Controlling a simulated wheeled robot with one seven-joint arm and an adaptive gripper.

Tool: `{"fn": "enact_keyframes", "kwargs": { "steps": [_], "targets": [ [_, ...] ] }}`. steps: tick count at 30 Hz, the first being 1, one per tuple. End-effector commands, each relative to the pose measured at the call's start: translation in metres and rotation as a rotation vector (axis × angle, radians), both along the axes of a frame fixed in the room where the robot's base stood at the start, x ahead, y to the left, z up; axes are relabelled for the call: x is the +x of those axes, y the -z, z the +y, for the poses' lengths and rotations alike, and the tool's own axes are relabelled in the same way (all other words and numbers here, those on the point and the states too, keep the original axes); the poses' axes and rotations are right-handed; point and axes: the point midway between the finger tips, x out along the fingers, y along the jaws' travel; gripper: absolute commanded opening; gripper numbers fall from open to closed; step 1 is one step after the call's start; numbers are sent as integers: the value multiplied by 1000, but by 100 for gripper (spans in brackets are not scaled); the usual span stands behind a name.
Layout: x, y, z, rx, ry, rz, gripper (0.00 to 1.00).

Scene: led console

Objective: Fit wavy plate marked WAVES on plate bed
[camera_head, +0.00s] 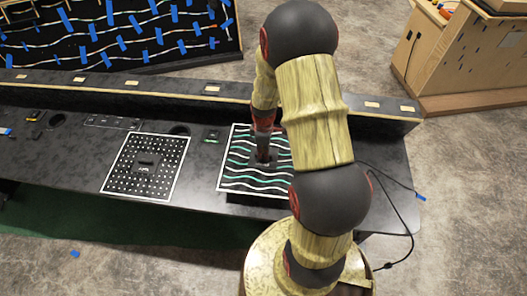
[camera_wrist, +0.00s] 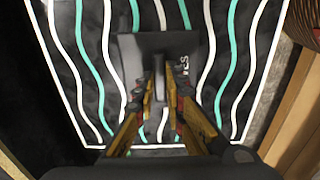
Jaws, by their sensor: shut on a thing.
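The wavy plate (camera_head: 240,178) is a dark square with a white border and white and green wavy lines, on the right part of the console. It fills most of the wrist view (camera_wrist: 95,60). My gripper (camera_head: 263,153) comes down over its middle. In the wrist view my gripper (camera_wrist: 163,75) is shut on the grey handle block (camera_wrist: 150,43) of the plate. Part of a white label, partly hidden by a finger, shows beside the handle. I cannot tell whether the plate rests on the console or is slightly raised. No bare plate bed can be made out; the plate and arm hide what lies beneath.
A white-dotted black plate (camera_head: 125,178) with a central handle lies left on the dark console (camera_head: 60,170). A raised ledge (camera_head: 150,93) runs behind. A black cable (camera_head: 400,205) lies at the right end. A wooden cabinet (camera_head: 440,60) stands back right.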

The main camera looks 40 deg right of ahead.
Motion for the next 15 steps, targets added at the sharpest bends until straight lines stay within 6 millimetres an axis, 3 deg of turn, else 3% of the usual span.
{"fn": "enact_keyframes", "kwargs": {
  "steps": [15],
  "targets": [
    [1,51,0,-1,1,-1,0]
  ]
}}
